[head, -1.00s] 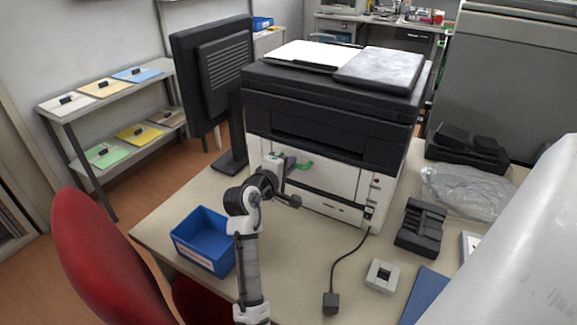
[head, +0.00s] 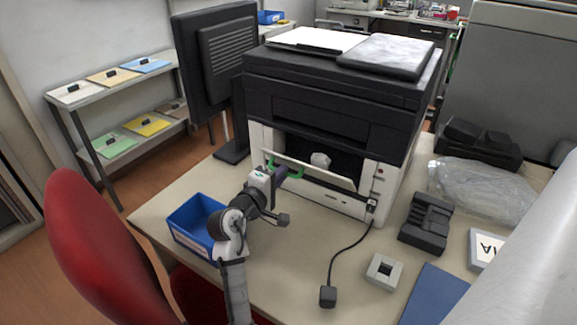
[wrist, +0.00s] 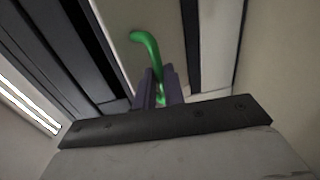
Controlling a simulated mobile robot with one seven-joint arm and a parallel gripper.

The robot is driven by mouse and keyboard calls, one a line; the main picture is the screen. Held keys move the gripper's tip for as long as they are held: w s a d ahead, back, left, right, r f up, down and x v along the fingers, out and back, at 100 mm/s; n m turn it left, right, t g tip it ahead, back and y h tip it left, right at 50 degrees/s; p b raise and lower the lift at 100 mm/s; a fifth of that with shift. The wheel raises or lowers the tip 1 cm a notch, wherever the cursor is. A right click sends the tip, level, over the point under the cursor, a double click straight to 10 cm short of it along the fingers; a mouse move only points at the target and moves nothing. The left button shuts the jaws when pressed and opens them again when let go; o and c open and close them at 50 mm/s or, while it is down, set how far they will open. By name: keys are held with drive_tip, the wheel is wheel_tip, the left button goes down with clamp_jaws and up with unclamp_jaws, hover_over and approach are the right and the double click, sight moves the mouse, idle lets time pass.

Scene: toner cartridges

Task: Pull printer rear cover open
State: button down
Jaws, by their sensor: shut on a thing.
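The black and white printer (head: 330,115) stands on the table. Its rear cover (head: 315,176) is a light panel tilted outward at the top, with a dark opening behind it and a pale crumpled-looking lump (head: 320,160) inside. My gripper (head: 278,173) is at the left part of the cover. In the wrist view its purple fingers (wrist: 158,88) are shut on the green handle.
A blue bin (head: 196,232) stands left of my arm. A black cable with a plug (head: 328,296), a grey square block (head: 384,271) and a black cradle (head: 427,223) lie to the right. A red chair (head: 90,250) stands at the front left.

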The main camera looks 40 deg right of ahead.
drive_tip(key=shift+s+a+f+b, duration=0.1)
drive_tip(key=shift+f+b, duration=0.05)
drive_tip(key=shift+f, duration=0.65)
drive_tip(key=shift+s+a+f+b, duration=0.1)
drive_tip(key=shift+a+f+b, duration=0.1)
drive_tip(key=shift+f, duration=0.6)
drive_tip(key=shift+a+f+b, duration=0.1)
drive_tip(key=shift+f+b, duration=0.05)
drive_tip(key=shift+f, duration=0.65)
drive_tip(key=shift+d, duration=0.1)
drive_tip(key=c, duration=1.5)
unclamp_jaws()
drive_tip(key=shift+d+f, duration=0.15)
drive_tip(key=shift+d, duration=0.05)
drive_tip(key=shift+a, duration=0.15)
drive_tip(key=shift+s+a, duration=0.1)
drive_tip(key=shift+a, duration=0.4)
drive_tip(key=b+v, duration=0.2)
drive_tip(key=v, duration=0.9)
